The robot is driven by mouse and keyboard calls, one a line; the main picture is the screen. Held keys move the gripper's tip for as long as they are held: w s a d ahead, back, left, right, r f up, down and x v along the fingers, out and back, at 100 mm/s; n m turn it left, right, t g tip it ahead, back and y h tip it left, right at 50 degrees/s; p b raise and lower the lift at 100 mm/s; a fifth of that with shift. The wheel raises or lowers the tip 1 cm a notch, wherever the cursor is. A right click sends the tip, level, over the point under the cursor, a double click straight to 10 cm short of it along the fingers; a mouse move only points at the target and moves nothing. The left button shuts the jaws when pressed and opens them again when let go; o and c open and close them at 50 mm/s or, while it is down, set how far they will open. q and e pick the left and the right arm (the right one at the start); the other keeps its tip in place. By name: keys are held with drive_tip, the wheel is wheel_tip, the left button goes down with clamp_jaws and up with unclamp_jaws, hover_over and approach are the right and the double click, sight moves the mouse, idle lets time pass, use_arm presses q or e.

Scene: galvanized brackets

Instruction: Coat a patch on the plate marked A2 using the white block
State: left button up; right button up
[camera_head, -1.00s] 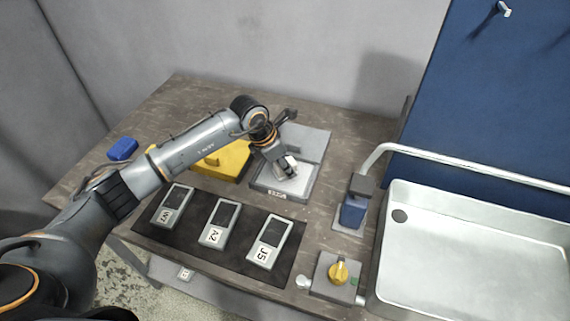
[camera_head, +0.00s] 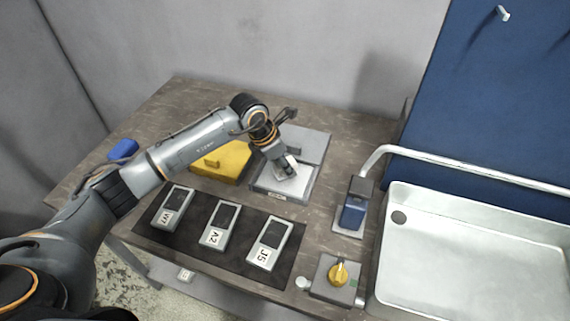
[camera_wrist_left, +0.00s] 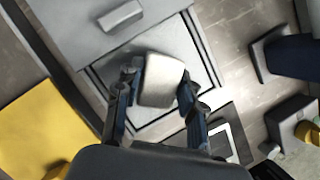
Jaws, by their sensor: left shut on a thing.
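My left gripper (camera_head: 288,168) is shut on the white block (camera_wrist_left: 161,80). It holds the block over the grey tray (camera_head: 268,189), whose inside is pale; I cannot tell whether the block touches the tray's floor. In the left wrist view the block sits between the two fingers (camera_wrist_left: 158,88). The plate marked A2 (camera_head: 213,238) lies on the dark mat (camera_head: 190,238), between the plates marked W1 (camera_head: 170,220) and J5 (camera_head: 262,257). Each plate has a dark patch at its upper part. My right gripper is not in view.
A grey lid (camera_head: 307,142) lies behind the tray. A yellow container (camera_head: 217,160) is left of the tray and a blue block (camera_head: 123,149) is at the far left. A blue item on a stand (camera_head: 352,212), a yellow knob (camera_head: 339,272) and a white sink (camera_head: 470,245) are at the right.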

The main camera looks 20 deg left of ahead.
sight(292, 159)
use_arm(q)
drive_tip(key=shift+r+p, duration=1.35)
drive_tip(key=shift+r, duration=1.55)
